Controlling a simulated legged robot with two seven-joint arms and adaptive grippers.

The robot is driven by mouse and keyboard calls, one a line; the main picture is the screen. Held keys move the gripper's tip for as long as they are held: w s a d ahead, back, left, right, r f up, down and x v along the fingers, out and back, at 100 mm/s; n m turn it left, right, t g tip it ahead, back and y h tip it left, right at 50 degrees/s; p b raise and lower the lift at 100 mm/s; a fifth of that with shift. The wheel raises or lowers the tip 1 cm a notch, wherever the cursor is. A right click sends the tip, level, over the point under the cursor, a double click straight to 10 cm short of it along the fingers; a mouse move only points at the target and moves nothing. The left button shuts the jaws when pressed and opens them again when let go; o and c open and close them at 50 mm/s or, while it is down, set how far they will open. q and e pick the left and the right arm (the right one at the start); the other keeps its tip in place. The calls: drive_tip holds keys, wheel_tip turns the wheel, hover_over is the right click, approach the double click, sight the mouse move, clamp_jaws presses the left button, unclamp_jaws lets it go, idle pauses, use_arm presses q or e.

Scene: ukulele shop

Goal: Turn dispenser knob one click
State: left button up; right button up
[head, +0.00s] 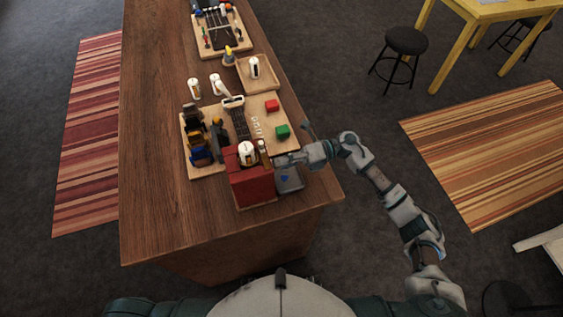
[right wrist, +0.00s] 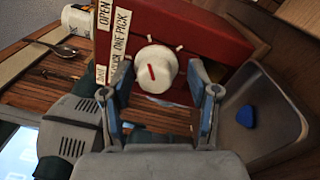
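The dispenser is a red box (head: 252,186) at the near end of the wooden counter, and its red body (right wrist: 210,32) fills the top of the right wrist view. Its round white knob (right wrist: 156,69) has a red pointer line, tilted slightly from upright. My left gripper is not in view.
A grey metal tray (head: 290,187) beside the dispenser holds a blue pick (right wrist: 246,116). White bottles (head: 194,87) stand farther left. The counter's left side is clear.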

drive_tip(key=v, duration=1)
drive_tip(key=shift+w+d, duration=0.15)
drive_tip(key=shift+d, duration=0.2)
drive_tip(key=shift+w+d, duration=0.25)
drive_tip(key=shift+d, duration=0.25)
drive_tip(key=shift+d, duration=0.1)
